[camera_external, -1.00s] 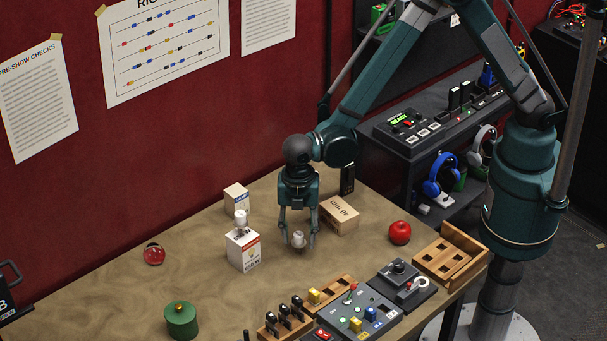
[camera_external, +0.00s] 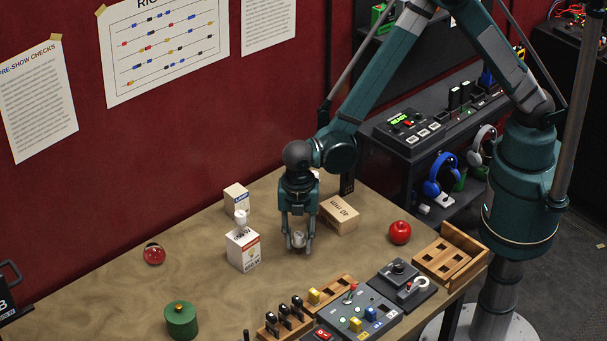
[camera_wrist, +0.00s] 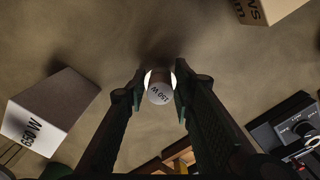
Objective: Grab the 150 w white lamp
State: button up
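The white lamp (camera_external: 299,240) stands near the middle of the table, marked "150 W" on its end in the wrist view (camera_wrist: 160,94). My gripper (camera_external: 299,246) points down over it, with one finger on each side. In the wrist view both fingertips (camera_wrist: 160,88) sit against the sides of the lamp, and no clear gap shows. The lamp appears to be at table height; the fingers partly hide it.
A cardboard box (camera_external: 340,215) lies close right of my gripper. The white box shows "650 W" in the wrist view (camera_wrist: 45,115). A small box (camera_external: 236,198), a red ball (camera_external: 154,254), a green pot (camera_external: 181,320), a red apple (camera_external: 400,232) and control panels (camera_external: 357,315) stand around.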

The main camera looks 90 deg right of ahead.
jog(key=c, duration=0.3)
jog(key=shift+r, duration=0.1)
jog(key=shift+r+b, duration=0.5)
jog(key=shift+r, duration=4.4)
